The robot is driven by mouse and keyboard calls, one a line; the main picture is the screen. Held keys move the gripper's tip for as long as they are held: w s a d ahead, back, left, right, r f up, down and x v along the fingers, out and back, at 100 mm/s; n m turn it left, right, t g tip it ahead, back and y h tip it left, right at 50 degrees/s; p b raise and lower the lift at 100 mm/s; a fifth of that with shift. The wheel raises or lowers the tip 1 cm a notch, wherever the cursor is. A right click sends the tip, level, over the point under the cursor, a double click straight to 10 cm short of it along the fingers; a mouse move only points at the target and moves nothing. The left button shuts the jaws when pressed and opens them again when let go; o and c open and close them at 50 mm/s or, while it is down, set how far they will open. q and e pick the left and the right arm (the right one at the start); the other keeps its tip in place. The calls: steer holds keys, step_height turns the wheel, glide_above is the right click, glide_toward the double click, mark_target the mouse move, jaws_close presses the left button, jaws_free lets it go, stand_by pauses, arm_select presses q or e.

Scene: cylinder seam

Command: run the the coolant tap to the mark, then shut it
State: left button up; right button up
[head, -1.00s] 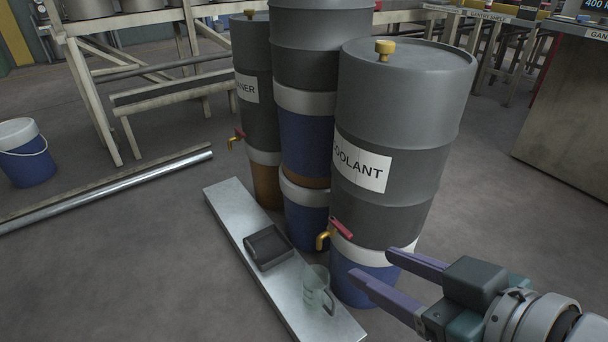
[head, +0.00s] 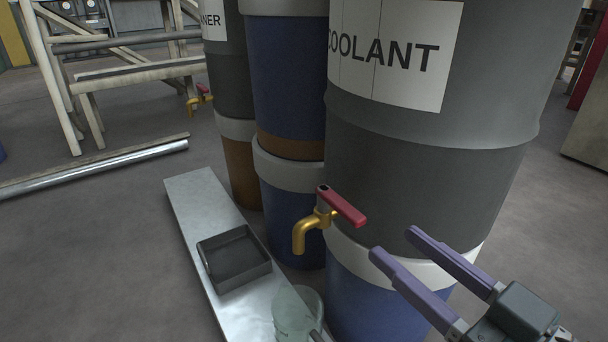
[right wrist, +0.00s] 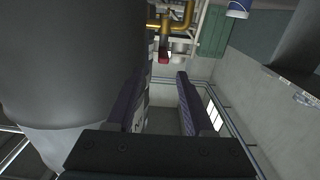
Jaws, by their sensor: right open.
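The coolant tap has a gold spout (head: 302,237) and a red lever handle (head: 342,205), on the front of the drum labelled COOLANT (head: 415,165). The lever points right and toward me. A clear jug (head: 297,308) stands on the metal bench below the spout. It looks empty; its lower part is cut off and its mark cannot be made out. My right gripper (head: 391,241) is open and empty, with purple fingers just right of the lever, apart from it. In the right wrist view the red handle (right wrist: 164,55) lies beyond the open fingers. My left gripper is not in view.
A dark tray (head: 233,260) sits on the metal bench (head: 190,190) left of the jug. Another drum (head: 228,90) with its own tap (head: 198,98) stands behind. A blue-and-grey drum stack (head: 290,80) is between them.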

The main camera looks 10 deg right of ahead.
mark_target(362, 222)
steer(key=shift+w+a+f, duration=0.1)
steer(key=shift+w+a, duration=0.15)
steer(key=shift+w, duration=0.15)
steer(key=b+x, duration=0.4)
steer(key=x, duration=0.3)
steer(key=shift+w+a+f, duration=0.1)
steer(key=shift+a, duration=0.1)
steer(key=shift+w+a+b, duration=0.2)
steer(key=shift+w+b, duration=0.15)
steer(key=shift+w, duration=0.1)
steer(key=c, duration=0.6)
jaws_close()
